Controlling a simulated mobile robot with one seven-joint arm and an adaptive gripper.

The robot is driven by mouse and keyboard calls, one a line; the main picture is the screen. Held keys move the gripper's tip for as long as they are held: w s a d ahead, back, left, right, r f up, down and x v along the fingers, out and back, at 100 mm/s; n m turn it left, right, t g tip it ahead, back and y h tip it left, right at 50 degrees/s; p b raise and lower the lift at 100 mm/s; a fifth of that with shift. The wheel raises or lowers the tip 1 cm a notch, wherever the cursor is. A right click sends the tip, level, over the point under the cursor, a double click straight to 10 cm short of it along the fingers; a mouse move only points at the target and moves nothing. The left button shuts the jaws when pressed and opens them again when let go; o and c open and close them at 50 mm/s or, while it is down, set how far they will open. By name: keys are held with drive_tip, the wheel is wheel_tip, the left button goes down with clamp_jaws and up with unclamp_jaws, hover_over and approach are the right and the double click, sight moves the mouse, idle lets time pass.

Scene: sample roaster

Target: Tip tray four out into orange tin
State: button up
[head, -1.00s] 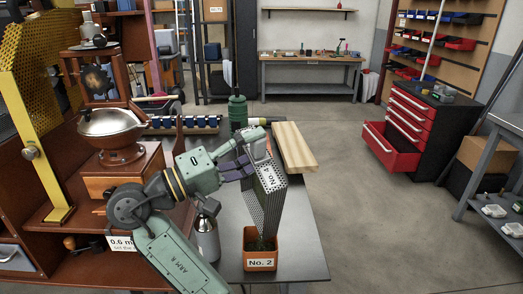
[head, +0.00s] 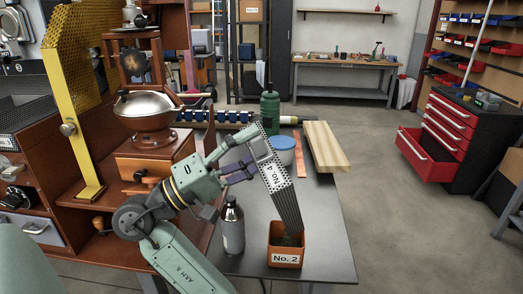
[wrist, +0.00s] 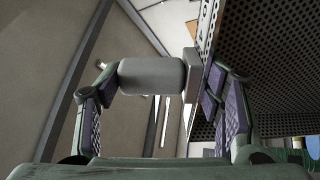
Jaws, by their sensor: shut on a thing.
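The perforated metal tray labelled No. 4 (head: 280,186) hangs steeply tilted, its lower end at the mouth of the orange tin (head: 276,246). I cannot tell whether it touches the rim. The tin stands upright on the grey table and bears a No. 2 label; something dark green shows inside. In the wrist view the handle (wrist: 152,75) is between the purple-padded fingers, and the tray's perforated wall (wrist: 270,60) fills the right side. The tray's inside is hidden in the head view.
A blue-lidded tub (head: 284,146), a green bottle (head: 270,108) and a wooden board (head: 325,146) are behind the tray. The roaster (head: 146,105) is at left. The table's right front is bare.

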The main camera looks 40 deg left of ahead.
drive_tip(key=shift+t+h, duration=0.3)
drive_tip(key=shift+t, duration=0.3)
drive_tip(key=shift+s+a+f+b, duration=0.3)
drive_tip(key=shift+s+a+b, duration=0.3)
drive_tip(key=shift+s, duration=0.25)
drive_tip(key=shift+s+a+f+b, duration=0.25)
drive_tip(key=shift+s+a+b, duration=0.3)
drive_tip(key=shift+s, duration=0.3)
drive_tip(key=shift+r, duration=0.1)
wheel_tip(320, 180, up, 3)
drive_tip(key=shift+f+p, duration=0.1)
drive_tip(key=shift+p, duration=0.75)
drive_tip(key=shift+a, duration=0.1)
